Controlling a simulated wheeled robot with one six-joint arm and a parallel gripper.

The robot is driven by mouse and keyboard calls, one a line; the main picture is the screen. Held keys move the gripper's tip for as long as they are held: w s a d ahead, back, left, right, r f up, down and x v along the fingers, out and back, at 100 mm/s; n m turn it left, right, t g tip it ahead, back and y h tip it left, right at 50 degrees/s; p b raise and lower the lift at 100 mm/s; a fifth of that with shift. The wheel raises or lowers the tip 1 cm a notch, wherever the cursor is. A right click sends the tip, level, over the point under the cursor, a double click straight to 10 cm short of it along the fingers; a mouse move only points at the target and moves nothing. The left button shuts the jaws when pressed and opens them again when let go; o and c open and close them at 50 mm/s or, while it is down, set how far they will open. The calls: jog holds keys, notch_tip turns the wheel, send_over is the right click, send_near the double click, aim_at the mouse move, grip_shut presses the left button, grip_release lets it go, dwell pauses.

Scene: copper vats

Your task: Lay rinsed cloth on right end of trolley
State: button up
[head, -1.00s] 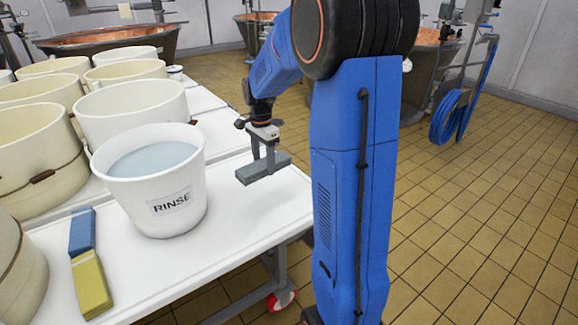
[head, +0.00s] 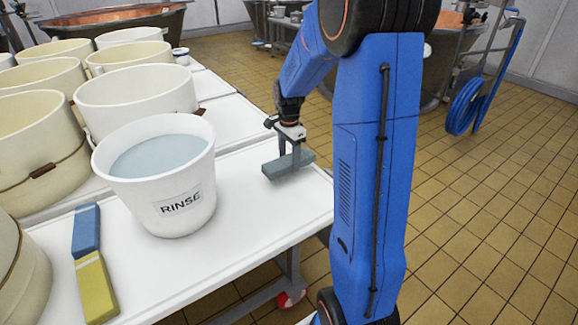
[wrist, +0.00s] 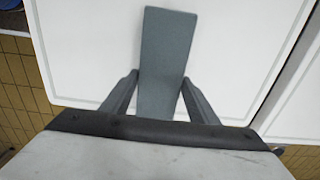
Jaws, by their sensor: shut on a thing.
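The rinsed cloth (head: 287,165) is a grey-blue folded strip at the right end of the white trolley (head: 240,240). My gripper (head: 290,152) is above it with its fingers shut on it. In the wrist view the cloth (wrist: 167,60) lies lengthwise between the two fingers (wrist: 160,92), over the white trolley top. I cannot tell whether its underside touches the trolley. The white bucket labelled RINSE (head: 160,185), with water in it, stands to the left of the gripper.
A blue cloth (head: 87,230) and a yellow cloth (head: 96,287) lie end to end at the trolley's front left. Several cream tubs (head: 135,92) crowd the left side. The trolley top around the grey cloth is clear. Tiled floor (head: 480,230) lies beyond its right edge.

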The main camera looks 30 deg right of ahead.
aim_at(289, 160)
jog(key=shift+f, duration=1.6)
jog(key=o, duration=1.2)
jog(key=shift+f, duration=0.1)
